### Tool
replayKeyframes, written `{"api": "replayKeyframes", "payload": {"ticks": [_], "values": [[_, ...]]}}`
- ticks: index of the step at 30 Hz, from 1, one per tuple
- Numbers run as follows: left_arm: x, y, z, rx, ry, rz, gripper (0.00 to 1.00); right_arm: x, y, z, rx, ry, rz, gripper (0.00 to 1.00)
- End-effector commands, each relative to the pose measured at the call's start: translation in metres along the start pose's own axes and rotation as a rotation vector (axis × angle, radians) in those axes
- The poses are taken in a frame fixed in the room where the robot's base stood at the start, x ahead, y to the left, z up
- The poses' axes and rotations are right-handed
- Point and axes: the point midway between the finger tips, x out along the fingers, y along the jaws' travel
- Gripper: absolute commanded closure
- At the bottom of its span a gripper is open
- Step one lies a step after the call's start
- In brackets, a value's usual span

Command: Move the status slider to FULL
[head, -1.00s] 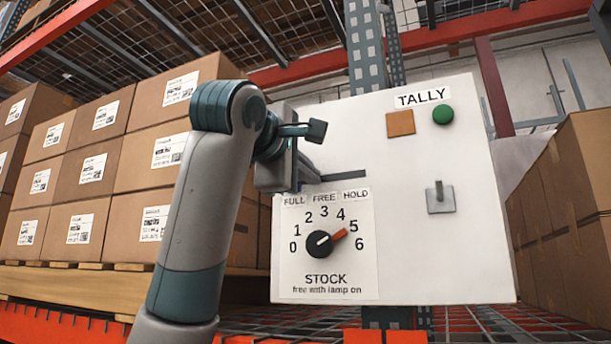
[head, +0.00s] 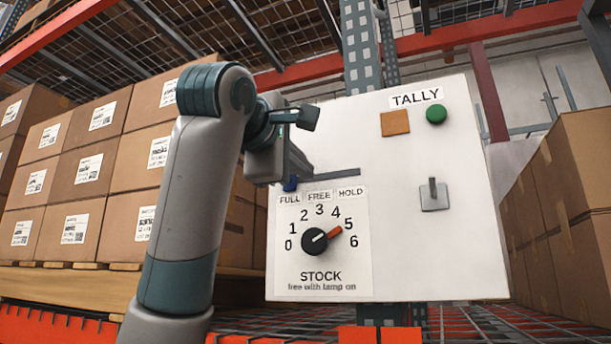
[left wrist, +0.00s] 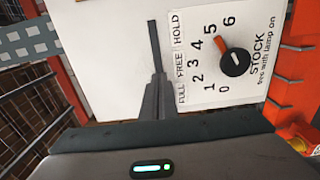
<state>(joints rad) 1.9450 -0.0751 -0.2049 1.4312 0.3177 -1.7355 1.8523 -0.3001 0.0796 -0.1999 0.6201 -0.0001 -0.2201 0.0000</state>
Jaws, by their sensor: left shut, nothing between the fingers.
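The white panel (head: 430,255) carries a dark horizontal slot (head: 335,176) above the labels FULL (head: 288,199), FREE and HOLD. A small blue piece, seemingly the slider knob (head: 290,184), shows just above FULL at the slot's left end, partly hidden by my gripper. My left gripper (head: 301,167) is at that left end, its fingers shut and empty. In the left wrist view the shut fingers (left wrist: 156,97) point along the slot (left wrist: 154,45), beside the FULL label; the knob is not visible there. I cannot tell whether the fingers touch it. My right gripper is not in view.
Below the labels is a STOCK dial (head: 315,240) with a red pointer near 5. A green button (head: 436,114), an orange-brown square (head: 395,123) and a toggle lever (head: 433,195) are on the panel's right. Stacked cartons (head: 85,170) stand left, more cartons (head: 560,190) right.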

Motion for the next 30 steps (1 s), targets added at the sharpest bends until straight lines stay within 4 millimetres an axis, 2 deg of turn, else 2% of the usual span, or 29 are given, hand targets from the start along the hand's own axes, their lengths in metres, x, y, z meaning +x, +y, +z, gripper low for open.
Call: {"api": "replayKeyframes", "payload": {"ticks": [30], "values": [[-0.068,-0.001,0.0,-0.001,0.0,0.001,1.0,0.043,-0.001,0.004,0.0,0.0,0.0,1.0]]}}
